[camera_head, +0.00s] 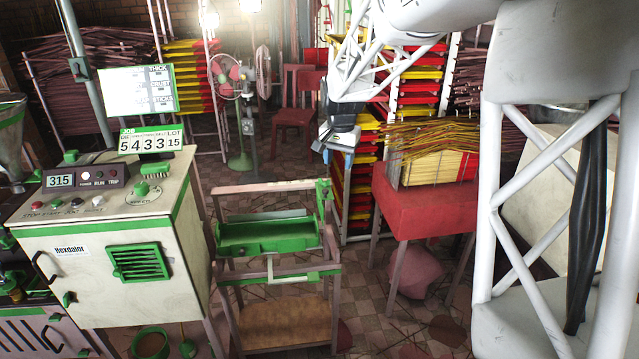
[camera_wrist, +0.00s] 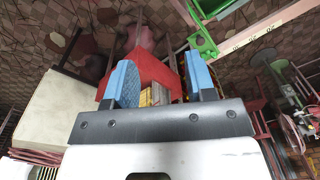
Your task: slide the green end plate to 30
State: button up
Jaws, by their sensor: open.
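The green end plate (camera_head: 324,192) stands upright at the right end of the pale rail (camera_head: 265,187) along the back top of the trolley frame. In the wrist view a green bracket-like part (camera_wrist: 203,45), apparently the same plate, shows at the top, beside a pale rail with small dark marks (camera_wrist: 250,38). I cannot read its numbers. My gripper (camera_head: 322,147) hangs above and slightly right of the plate, clear of it. In the wrist view its two blue fingers (camera_wrist: 161,78) are apart with nothing held between them. The plate is outside the fingers, to their upper right.
A green trough (camera_head: 265,236) sits in the trolley, with a green-marked front rail (camera_head: 285,277) below. A cream machine (camera_head: 110,250) stands left. A red table (camera_head: 425,205) with incense sticks (camera_head: 440,165) stands right. A fan (camera_head: 240,85) and stacked racks are behind.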

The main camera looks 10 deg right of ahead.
aim_at(325, 190)
jog(key=w+f+m, duration=0.1)
jog(key=w+f, duration=0.3)
jog(key=w, duration=0.1)
jog(key=w+f, duration=0.4)
jog(key=w, duration=0.2)
jog(key=w+f+m, duration=0.1)
jog(key=w+f, duration=0.3)
jog(key=w, duration=0.2)
jog(key=shift+a+f+m+g, duration=0.3)
jog(key=shift+f+g, duration=0.05)
jog(key=shift+g, duration=0.05)
jog(key=shift+f, duration=3.85)
jog(key=shift+c, duration=0.3)
grip_shut()
